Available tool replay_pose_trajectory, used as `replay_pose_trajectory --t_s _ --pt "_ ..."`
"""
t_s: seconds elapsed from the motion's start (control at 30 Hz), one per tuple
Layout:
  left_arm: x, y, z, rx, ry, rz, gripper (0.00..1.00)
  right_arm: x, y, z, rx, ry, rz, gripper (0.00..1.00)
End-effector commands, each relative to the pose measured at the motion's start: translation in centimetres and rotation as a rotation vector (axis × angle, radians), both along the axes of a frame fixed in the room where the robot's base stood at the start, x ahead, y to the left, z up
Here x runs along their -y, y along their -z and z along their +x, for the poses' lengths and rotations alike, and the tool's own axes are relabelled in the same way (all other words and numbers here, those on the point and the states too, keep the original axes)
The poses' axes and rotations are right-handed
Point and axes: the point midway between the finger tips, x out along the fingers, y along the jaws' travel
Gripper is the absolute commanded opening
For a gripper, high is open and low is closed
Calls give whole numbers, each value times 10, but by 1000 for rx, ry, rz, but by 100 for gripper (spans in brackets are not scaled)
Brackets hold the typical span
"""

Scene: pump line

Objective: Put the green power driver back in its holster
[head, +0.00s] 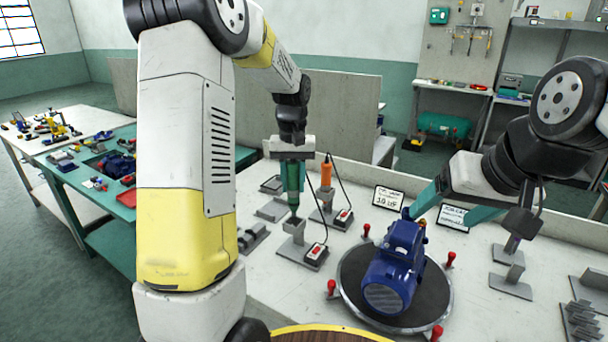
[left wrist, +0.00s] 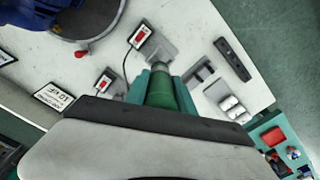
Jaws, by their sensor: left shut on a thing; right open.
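The green power driver (head: 293,198) is upright in my left gripper (head: 293,178), which is shut around its body. It also shows between the teal fingers in the left wrist view (left wrist: 161,92). Its lower end is at the top of a grey holster stand (head: 294,230); I cannot tell how far it sits inside. The holster is partly hidden behind the driver in the left wrist view (left wrist: 158,53). My right gripper (head: 440,219) is open and empty, above and right of the blue motor (head: 396,262).
An orange driver (head: 326,172) stands in its own holster just behind and right. A red-buttoned switch box (head: 316,254) lies on the bench at the front right of the green driver's stand. The motor sits on a round dark turntable (head: 352,275) with red knobs. Grey stands (head: 510,283) are at right.

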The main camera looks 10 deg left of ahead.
Motion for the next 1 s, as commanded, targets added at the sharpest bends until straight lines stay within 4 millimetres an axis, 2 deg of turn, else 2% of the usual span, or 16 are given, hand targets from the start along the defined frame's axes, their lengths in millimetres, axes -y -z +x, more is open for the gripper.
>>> replay_pose_trajectory --t_s 0.5,1.0 --pt "0 24 0 0 0 0 0 0 0 0 0 0 0 76" --pt "0 25 0 1 0 0 0 0 0 0 0 0 0 76"
